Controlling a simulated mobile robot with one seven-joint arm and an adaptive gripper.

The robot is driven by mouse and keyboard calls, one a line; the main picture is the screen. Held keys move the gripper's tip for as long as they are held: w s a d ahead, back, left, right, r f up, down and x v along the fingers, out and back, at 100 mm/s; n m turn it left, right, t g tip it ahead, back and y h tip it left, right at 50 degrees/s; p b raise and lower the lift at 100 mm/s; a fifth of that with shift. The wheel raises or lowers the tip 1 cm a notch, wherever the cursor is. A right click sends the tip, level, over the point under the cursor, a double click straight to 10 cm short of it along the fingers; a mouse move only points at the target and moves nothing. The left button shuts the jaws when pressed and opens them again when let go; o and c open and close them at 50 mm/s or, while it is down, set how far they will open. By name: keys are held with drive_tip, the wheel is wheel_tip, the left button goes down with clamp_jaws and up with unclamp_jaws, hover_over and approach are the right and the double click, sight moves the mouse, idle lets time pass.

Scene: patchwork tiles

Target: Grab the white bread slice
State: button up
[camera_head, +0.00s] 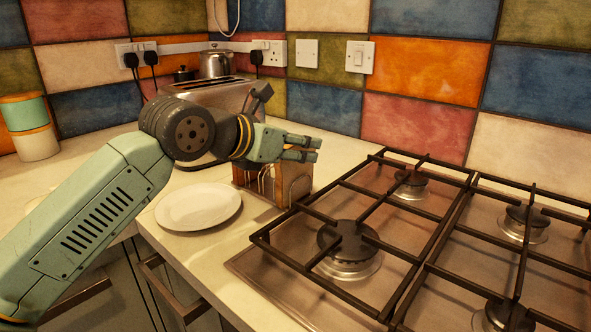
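My gripper (311,149) points right, above a small rack (292,183) on the counter, in the head view. Its two fingers show with a narrow gap between them and nothing visible in the gap. The rack holds upright slices that look like bread (267,184). Their far parts are hidden by the rack and the gripper. I cannot tell which slice is the white one. The fingers appear higher than the slices and apart from them.
A white plate (198,207) lies left of the rack, near the counter's front edge. A gas hob (400,262) with raised black grates fills the right.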

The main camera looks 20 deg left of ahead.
drive_tip(key=shift+c, duration=0.4)
drive_tip(key=c, duration=0.7)
